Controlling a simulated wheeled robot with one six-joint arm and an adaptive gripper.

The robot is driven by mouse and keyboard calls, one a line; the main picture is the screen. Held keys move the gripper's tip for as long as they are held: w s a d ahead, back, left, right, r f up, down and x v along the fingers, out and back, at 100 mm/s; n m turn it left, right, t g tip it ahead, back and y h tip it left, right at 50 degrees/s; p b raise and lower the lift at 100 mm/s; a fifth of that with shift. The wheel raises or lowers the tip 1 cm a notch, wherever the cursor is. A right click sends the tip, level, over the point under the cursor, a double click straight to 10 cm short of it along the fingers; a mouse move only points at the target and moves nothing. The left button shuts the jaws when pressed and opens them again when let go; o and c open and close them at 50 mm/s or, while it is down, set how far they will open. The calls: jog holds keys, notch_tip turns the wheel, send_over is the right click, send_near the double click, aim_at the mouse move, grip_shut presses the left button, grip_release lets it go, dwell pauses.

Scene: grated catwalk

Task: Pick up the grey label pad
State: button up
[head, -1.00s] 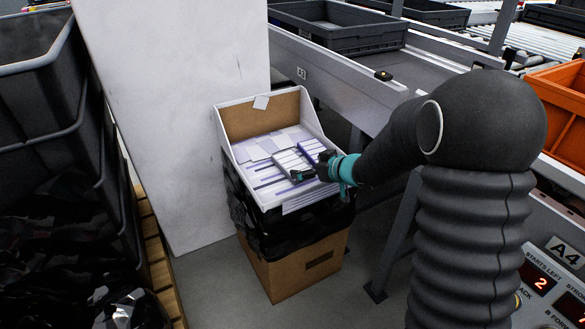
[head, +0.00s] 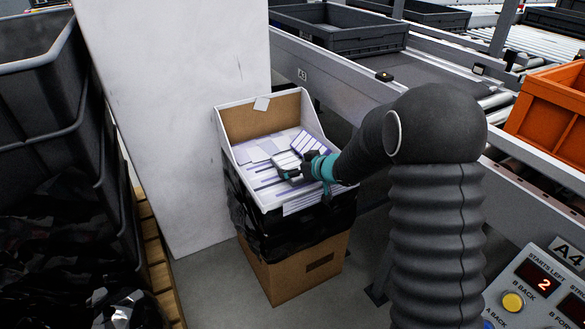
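A pale grey label pad (head: 285,160) shows in the head view at the end of my gripper, inside an open white-walled bin. My gripper (head: 294,169), dark with a teal band, reaches in from the right, low over the bin's contents. Its fingers are at the pad's near right side. They are small and partly hidden, so I cannot tell whether they are closed on the pad or whether it is lifted. A second pad with purple edging (head: 311,143) lies just behind and right of my gripper.
The bin (head: 227,133) holds several flat white and purple-striped sheets and sits on a black-wrapped cardboard box (head: 300,270). A white panel (head: 170,110) stands left, a dark crate (head: 30,100) beyond it. A conveyor frame (head: 350,85) runs behind; an orange crate (head: 550,115) is right.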

jog(key=shift+d+f, duration=0.2)
jog(key=c, duration=0.8)
jog(key=shift+c, duration=0.2)
jog(key=shift+a, duration=0.1)
